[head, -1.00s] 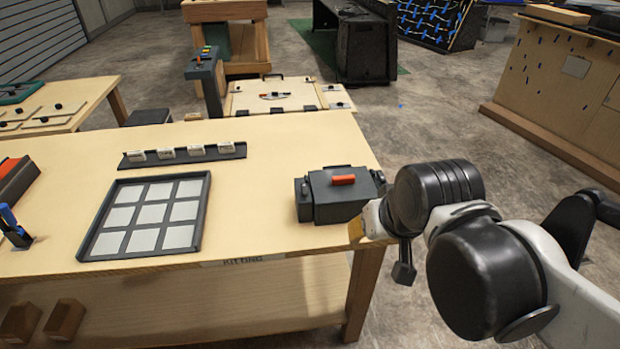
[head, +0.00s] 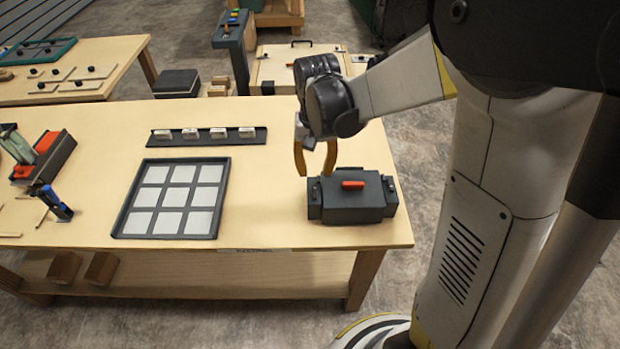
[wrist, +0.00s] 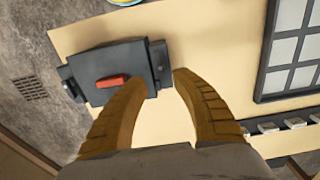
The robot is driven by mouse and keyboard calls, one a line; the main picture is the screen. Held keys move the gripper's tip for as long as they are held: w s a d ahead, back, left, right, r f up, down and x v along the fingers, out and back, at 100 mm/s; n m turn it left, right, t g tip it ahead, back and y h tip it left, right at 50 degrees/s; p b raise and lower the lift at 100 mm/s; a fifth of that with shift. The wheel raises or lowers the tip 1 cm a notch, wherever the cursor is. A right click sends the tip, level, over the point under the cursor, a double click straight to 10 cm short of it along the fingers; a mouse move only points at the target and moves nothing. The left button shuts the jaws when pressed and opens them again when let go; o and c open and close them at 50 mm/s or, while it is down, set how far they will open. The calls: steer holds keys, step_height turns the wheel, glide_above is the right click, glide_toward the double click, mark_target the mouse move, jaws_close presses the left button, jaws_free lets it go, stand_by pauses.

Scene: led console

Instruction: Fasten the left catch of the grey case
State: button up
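The dark grey case (head: 352,207) with a red handle (head: 353,185) sits near the right end of the table. Its left catch (head: 314,195) is a dark block on the left end; whether it is fastened I cannot tell. In the wrist view the case (wrist: 107,63) is turned around, and the same catch (wrist: 160,62) is on its right side. My gripper (head: 316,173) is open and empty, with yellow fingers pointing down just behind and above the case's left end. In the wrist view its fingertips (wrist: 163,78) are spread near that catch, with no clear contact.
A tray of pale squares (head: 172,198) lies left of the case, with a dark rail of small white blocks (head: 208,136) behind it. Bare tabletop (head: 265,200) separates tray and case. The table's right edge is close to the case.

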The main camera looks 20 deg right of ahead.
mark_target(315, 188)
step_height(315, 188, down, 7)
steer(key=shift+f+b, duration=0.15)
steer(key=shift+b, duration=0.85)
jaws_close()
